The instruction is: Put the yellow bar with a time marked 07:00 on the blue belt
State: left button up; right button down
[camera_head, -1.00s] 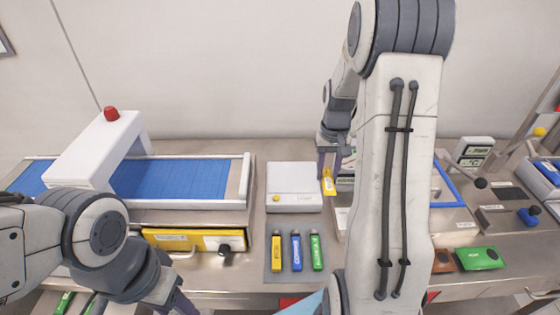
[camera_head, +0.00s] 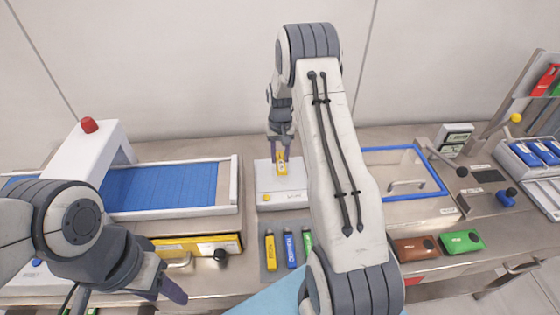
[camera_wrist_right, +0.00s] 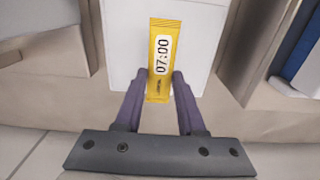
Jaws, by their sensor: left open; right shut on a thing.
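A yellow bar (camera_wrist_right: 162,62) marked 07:00 shows in the right wrist view. My right gripper (camera_wrist_right: 160,90) is shut on the bar's near end. In the head view the right gripper (camera_head: 281,150) holds the yellow bar (camera_head: 282,164) over the white box, and I cannot tell whether the bar touches it. The blue belt (camera_head: 165,187) lies to the left, with a white arch across it. My left gripper (camera_head: 165,292) is open and empty at the lower left, in front of the yellow drawer.
The white box (camera_head: 282,196) has a yellow button. Yellow, blue and green bars lie on a grey mat (camera_head: 270,272) in front of it. A yellow-fronted drawer (camera_head: 195,244) sits below the belt. A blue-rimmed clear lid (camera_head: 405,158) is at the right.

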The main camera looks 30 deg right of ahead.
aim_at(280, 159)
notch_tip(280, 159, down, 3)
jog(key=shift+f+p, duration=0.1)
jog(key=shift+p, duration=0.8)
jog(key=shift+f, duration=0.4)
jog(key=shift+f, duration=0.15)
jog(key=c, duration=0.5)
grip_release()
